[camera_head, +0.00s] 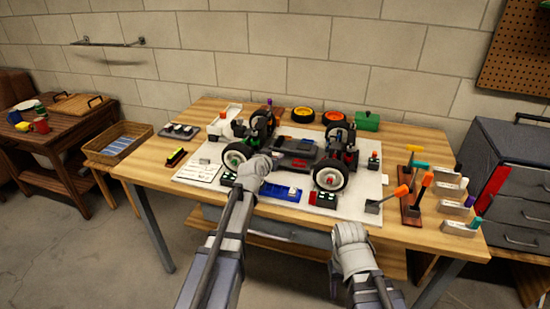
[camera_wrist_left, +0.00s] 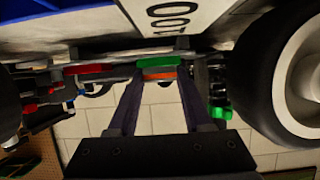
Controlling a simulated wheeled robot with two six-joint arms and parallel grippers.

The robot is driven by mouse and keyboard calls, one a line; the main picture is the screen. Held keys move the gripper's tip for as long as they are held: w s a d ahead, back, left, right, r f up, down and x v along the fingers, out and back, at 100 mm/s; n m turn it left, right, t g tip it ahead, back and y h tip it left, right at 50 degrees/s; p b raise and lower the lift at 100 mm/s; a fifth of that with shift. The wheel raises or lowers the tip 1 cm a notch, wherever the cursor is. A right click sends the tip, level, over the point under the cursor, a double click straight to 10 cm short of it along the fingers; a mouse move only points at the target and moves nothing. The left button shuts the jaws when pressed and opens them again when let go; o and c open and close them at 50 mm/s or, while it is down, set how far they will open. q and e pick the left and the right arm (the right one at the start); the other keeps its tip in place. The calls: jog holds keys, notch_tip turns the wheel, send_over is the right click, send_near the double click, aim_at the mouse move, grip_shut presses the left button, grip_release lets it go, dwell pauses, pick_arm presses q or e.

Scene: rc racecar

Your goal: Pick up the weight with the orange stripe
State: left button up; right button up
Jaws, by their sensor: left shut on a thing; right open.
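My left gripper (camera_head: 272,160) reaches in at the front of the RC car (camera_head: 296,150), between its two near wheels. In the left wrist view its two dark fingers (camera_wrist_left: 160,80) close from both sides on a small piece with an orange band, the orange-striped weight (camera_wrist_left: 158,74). A green strip (camera_wrist_left: 158,62) shows just behind it, and most of the weight is hidden. My right gripper (camera_head: 351,234) is open and empty at the table's front edge, clear of the car.
The car stands on a white mat (camera_head: 365,200) with a blue tray (camera_head: 280,192) at its front. A rack with orange-handled tools (camera_head: 412,195) stands on the right. Loose wheels (camera_head: 303,115) and a green box (camera_head: 367,121) lie at the back.

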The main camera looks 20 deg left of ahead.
pick_arm(q)
grip_shut()
jog(key=shift+r, duration=0.1)
notch_tip(320, 180, up, 10)
jog(key=p, duration=1)
